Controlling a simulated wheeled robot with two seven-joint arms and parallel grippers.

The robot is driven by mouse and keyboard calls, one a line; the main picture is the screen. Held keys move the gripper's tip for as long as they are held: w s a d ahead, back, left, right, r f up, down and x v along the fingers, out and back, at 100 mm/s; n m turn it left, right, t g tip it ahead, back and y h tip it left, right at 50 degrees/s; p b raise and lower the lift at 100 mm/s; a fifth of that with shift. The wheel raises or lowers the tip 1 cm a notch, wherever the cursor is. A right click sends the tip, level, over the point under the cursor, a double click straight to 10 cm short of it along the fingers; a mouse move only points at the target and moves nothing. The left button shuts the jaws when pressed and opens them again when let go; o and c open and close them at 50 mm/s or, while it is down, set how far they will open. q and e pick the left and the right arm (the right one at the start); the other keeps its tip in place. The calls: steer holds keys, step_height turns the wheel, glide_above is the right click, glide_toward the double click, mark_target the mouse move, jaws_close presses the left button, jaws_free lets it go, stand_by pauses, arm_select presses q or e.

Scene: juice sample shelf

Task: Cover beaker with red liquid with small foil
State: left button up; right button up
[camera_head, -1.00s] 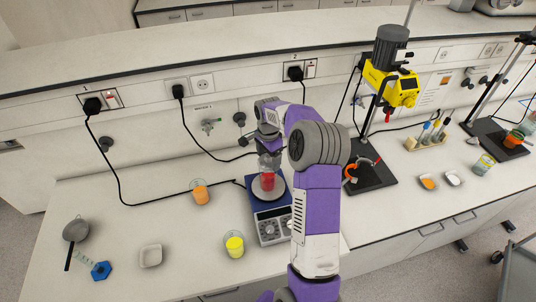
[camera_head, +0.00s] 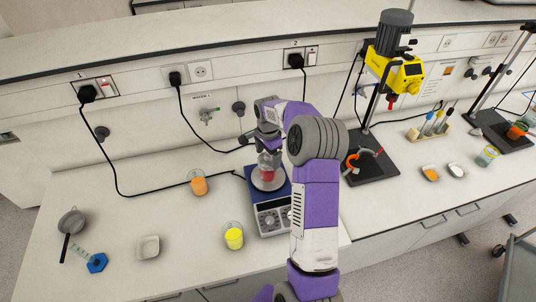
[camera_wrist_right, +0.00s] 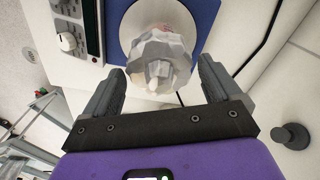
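The beaker with red liquid (camera_head: 267,175) stands on the round plate of the blue hotplate stirrer (camera_head: 270,217). A grey, faceted piece of foil (camera_wrist_right: 158,62) sits over the beaker's top in the right wrist view and hides the rim and most of the liquid. My right gripper (camera_head: 267,153) is right above the beaker in the head view. In the wrist view its fingers (camera_wrist_right: 160,72) are spread on either side of the foil, with a gap visible at the right finger. Contact at the left finger cannot be told. My left gripper is not in view.
An orange beaker (camera_head: 199,186) and a yellow beaker (camera_head: 234,238) stand left of the hotplate. A white dish (camera_head: 148,247) and a strainer (camera_head: 72,221) lie further left. A yellow overhead stirrer (camera_head: 394,70) stands right of my arm. Cables hang along the wall.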

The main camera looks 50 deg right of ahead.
mark_target(268, 154)
steer(key=shift+o, duration=0.5)
steer(key=shift+r, duration=3.8)
